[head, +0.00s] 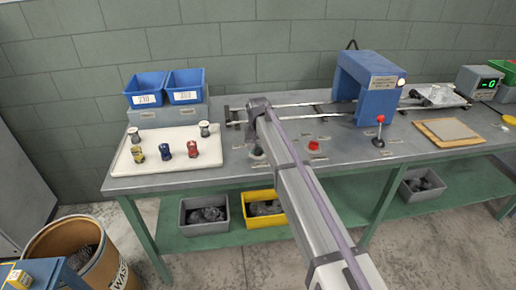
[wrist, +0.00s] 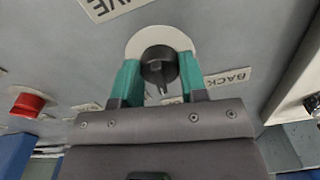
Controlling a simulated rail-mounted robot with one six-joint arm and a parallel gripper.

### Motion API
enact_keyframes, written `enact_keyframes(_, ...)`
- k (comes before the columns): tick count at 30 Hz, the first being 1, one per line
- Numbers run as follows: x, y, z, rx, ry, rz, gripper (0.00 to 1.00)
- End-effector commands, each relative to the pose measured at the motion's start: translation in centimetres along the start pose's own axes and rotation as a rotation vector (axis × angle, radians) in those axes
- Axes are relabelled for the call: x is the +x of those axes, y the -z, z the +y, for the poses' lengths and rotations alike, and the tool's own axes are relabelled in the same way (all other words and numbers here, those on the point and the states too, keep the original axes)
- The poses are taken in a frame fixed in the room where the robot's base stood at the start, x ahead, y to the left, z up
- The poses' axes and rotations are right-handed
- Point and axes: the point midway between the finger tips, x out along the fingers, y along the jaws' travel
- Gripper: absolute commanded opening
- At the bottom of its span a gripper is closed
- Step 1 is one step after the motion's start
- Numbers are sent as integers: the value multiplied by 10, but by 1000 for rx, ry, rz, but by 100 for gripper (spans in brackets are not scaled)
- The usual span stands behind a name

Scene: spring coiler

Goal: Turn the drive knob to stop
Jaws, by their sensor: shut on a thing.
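The drive knob (wrist: 158,72) is a dark round knob on a pale round plate (wrist: 150,37) in the wrist view. Its grip bar points down towards my palm in the picture, slightly right. My gripper (wrist: 160,68) has its two green fingers on either side of the knob, shut on it. A label ending in "IVE" (wrist: 107,4) lies above left, and a "BACK" label (wrist: 228,82) to the right. Other labels are partly hidden by my fingers, so I cannot read the stop mark. In the head view my arm covers most of this spot.
A red button (wrist: 27,104) is left of my gripper and also shows in the head view (head: 314,146). A red-topped lever (head: 380,119) stands before the blue housing (head: 368,85). A white tray (head: 130,165) with several spools lies left on the bench.

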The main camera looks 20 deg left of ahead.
Motion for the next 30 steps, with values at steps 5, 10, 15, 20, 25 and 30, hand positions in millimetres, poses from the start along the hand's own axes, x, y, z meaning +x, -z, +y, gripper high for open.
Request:
enact_keyframes(5, 0, 0, 0, -94, 0, -1, 16)
enact_keyframes(10, 0, 0, 0, -149, 0, -1, 16)
enact_keyframes(15, 0, 0, 0, -172, 0, -1, 16)
enact_keyframes(20, 0, 0, 0, -175, 0, -1, 16)
enact_keyframes(25, 0, 0, 0, -174, 0, -1, 16)
enact_keyframes(30, 0, 0, 0, -174, 0, -1, 54)
